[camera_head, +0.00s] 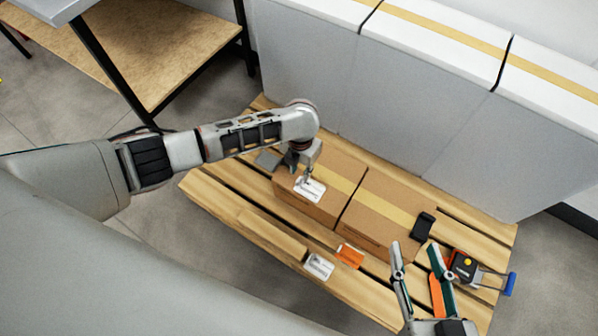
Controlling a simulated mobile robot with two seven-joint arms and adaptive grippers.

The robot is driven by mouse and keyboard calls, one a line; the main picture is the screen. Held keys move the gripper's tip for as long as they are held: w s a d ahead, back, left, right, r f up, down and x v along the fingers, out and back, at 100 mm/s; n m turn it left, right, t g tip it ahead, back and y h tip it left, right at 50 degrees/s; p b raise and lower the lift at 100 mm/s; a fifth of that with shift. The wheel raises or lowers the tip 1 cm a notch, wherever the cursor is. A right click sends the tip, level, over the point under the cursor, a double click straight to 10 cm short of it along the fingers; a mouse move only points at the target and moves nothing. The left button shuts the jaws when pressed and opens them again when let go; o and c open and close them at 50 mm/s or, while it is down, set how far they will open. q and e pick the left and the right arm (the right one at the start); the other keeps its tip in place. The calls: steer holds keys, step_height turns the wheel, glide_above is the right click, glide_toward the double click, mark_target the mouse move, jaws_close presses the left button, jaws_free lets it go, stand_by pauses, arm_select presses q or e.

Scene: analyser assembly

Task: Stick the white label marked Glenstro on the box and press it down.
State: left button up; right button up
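Two brown cardboard boxes with tan tape stand side by side on a wooden pallet. A white label (310,188) is on or just over the top of the left box (291,198), near its front edge. My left gripper (307,179) points down at this label, its tips at or just above it. Its fingers are small and partly hidden, so their opening is unclear. Another white label (319,266) lies at the pallet's front edge. The print on both labels is too small to read. My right gripper (416,252) is open and empty, in front of the right box (384,214).
The pallet (235,213) also holds an orange item (350,255), a black handheld device (423,225) and a tool with a blue handle (466,267). Tall grey-white blocks (400,100) stand close behind the boxes. A wooden-shelved table (150,50) is at upper left.

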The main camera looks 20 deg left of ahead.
arm_select(q)
steer(key=shift+r+p, duration=0.65)
steer(key=shift+r, duration=0.7)
steer(key=shift+f, duration=0.1)
arm_select(e)
steer(key=r, duration=0.1)
steer(key=w+r, duration=0.1)
steer(key=r, duration=0.1)
steer(key=shift+r+t, duration=0.1)
steer(key=shift+t, duration=0.2)
